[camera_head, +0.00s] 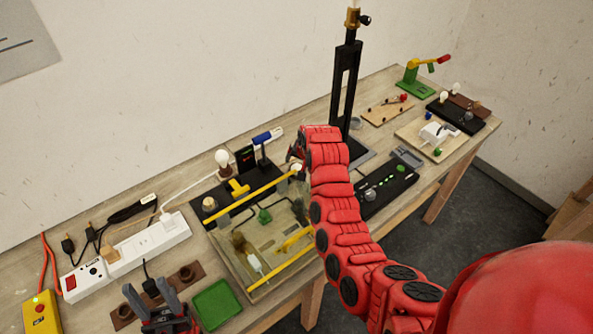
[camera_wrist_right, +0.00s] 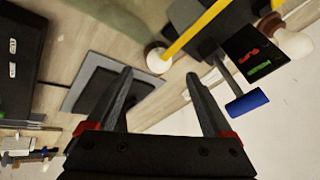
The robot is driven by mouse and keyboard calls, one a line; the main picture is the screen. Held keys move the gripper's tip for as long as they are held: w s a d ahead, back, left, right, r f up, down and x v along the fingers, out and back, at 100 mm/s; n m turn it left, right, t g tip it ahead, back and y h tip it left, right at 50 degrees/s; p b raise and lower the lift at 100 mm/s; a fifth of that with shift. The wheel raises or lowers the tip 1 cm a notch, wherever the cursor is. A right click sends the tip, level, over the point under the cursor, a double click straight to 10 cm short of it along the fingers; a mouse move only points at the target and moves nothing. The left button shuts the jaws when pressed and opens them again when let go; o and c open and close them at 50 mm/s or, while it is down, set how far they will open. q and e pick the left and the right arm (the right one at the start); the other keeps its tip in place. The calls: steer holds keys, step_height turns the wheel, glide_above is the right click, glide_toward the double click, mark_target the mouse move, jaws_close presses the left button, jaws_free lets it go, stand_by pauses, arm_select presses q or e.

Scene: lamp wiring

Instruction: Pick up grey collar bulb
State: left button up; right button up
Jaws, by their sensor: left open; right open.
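Several bulbs show in the head view. One pale bulb (camera_head: 222,157) stands upright on a dark fixture near the middle; it also shows at the upper right of the right wrist view (camera_wrist_right: 293,42), with a brownish collar. Others sit on the black tray at the far right, including a greyer one (camera_head: 468,115); their collars are too small to tell. My right gripper (camera_wrist_right: 159,85) is open and empty; a pale round end (camera_wrist_right: 158,61) by a yellow bar shows just beyond its fingertips. My left gripper (camera_head: 151,290) is open at the front left.
A shallow tray with yellow bars (camera_head: 250,200) lies mid-bench. A tall black stand (camera_head: 346,85) rises behind my right arm. A blue-handled tool (camera_head: 263,137), a white power strip (camera_head: 140,244) and a green tray (camera_head: 216,304) crowd the bench. A white wall stands behind.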

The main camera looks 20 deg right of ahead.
mark_target(298, 166)
steer(key=shift+w+f, duration=0.3)
steer(key=shift+f, duration=0.2)
steer(key=b+x, duration=0.2)
steer(key=x, duration=0.1)
steer(key=shift+w+d+f, duration=0.2)
steer(key=shift+f, duration=0.15)
steer(key=shift+w+f, duration=0.15)
steer(key=shift+f, duration=0.15)
steer(key=shift+r, duration=0.1)
steer(key=shift+c, duration=0.2)
steer(key=shift+c, duration=1.2)
jaws_close()
